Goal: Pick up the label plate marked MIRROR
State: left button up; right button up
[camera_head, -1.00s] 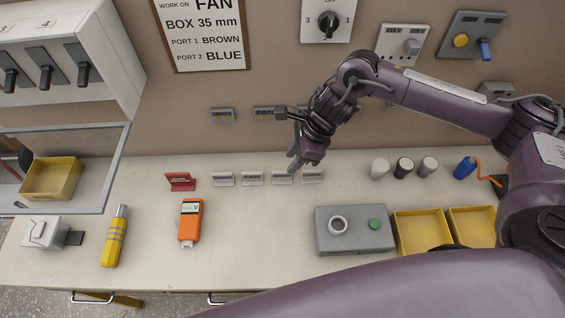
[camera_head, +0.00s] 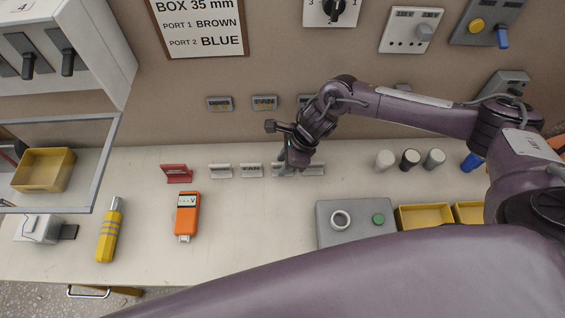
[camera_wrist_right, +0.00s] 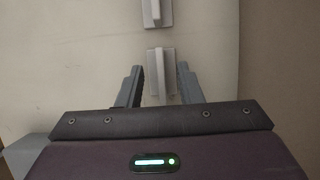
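Another plate is partly hidden behind my right gripper (camera_head: 291,168). I cannot read MIRROR on any of them. In the right wrist view the right gripper (camera_wrist_right: 160,88) is open, with a label plate (camera_wrist_right: 160,60) between and just ahead of its fingertips, not gripped. A second plate (camera_wrist_right: 155,12) lies farther ahead. My left gripper is out of view.
A red sign (camera_head: 177,173) stands left of the plates. An orange tester (camera_head: 187,214), a yellow tool (camera_head: 109,232) and a grey box with a green button (camera_head: 350,232) are in front. Three small cylinders (camera_head: 409,159) stand to the right. The wall is close behind.

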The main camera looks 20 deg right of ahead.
jog(key=shift+w+a+f, duration=0.2)
jog(key=shift+f, duration=0.5)
grip_shut()
